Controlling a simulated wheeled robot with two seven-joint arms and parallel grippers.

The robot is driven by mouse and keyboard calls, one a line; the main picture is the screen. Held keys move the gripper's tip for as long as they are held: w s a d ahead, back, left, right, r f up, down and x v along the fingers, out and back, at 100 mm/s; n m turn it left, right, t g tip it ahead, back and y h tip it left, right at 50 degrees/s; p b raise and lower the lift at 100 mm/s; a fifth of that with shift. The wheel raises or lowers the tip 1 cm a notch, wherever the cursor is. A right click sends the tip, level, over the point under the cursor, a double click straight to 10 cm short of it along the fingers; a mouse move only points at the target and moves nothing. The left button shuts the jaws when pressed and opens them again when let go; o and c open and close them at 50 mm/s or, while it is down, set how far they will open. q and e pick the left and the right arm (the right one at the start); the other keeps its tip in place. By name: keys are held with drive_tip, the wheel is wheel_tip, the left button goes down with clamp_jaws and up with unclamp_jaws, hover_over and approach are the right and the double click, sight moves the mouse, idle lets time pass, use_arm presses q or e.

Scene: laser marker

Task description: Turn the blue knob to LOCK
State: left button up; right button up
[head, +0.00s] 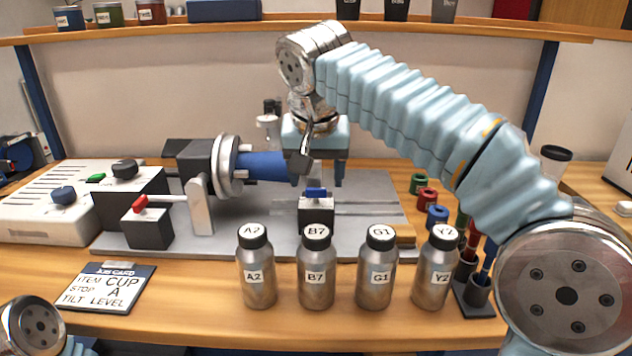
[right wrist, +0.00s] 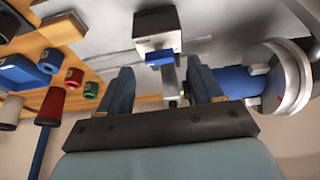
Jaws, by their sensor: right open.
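A small blue knob (head: 316,194) sits on top of a dark-and-white block (head: 317,217) on the grey machine base. In the right wrist view the blue knob (right wrist: 160,58) is just ahead of the fingers, roughly centred between them. My right gripper (head: 319,178) is open above the knob, pointing down, with its two blue fingers apart (right wrist: 163,86) and nothing between them. Any LOCK mark is not legible. Another blue knob (head: 63,195) is on the white box at the left. My left gripper is not in view.
A blue cylinder (head: 262,166) in a metal chuck (head: 228,166) lies close left of the gripper. Several labelled metal bottles (head: 316,285) stand in front of the base. Coloured rings (head: 437,216) and a job card (head: 107,288) lie on the table.

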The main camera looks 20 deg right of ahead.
sight(316, 195)
drive_tip(key=shift+x, duration=1.35)
drive_tip(key=c, duration=1.1)
drive_tip(key=shift+o, duration=0.2)
